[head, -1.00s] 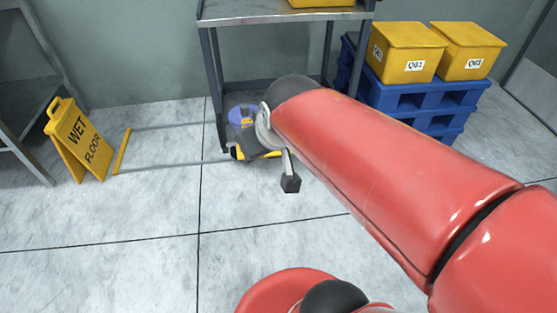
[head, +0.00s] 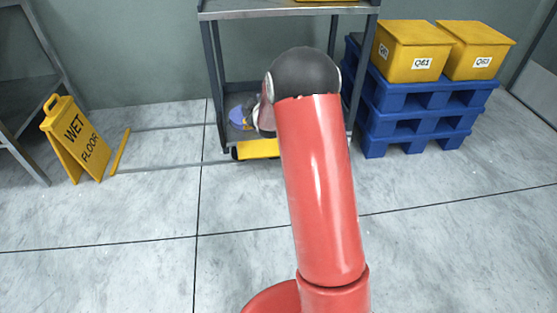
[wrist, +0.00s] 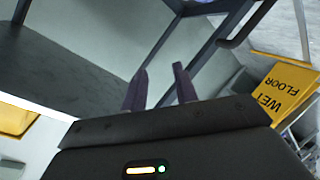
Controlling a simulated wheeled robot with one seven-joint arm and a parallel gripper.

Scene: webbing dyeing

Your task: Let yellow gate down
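No part is plainly recognisable as a yellow gate. In the head view a yellow bar (head: 120,151) lies across the left end of two thin rails on the floor. A yellow piece (head: 257,149) sits low at the foot of the metal rack (head: 214,75), partly behind my arm. I cannot tell whether either is the gate. My gripper is hidden behind my arm in the head view. In the wrist view my gripper (wrist: 160,72) has two dark fingers apart with nothing between them, in front of a grey framed structure.
A yellow wet floor sign (head: 77,138) stands at the left; it also shows in the wrist view (wrist: 278,92). Blue pallets (head: 410,112) carry yellow bins (head: 412,50) at the right. The front floor is clear.

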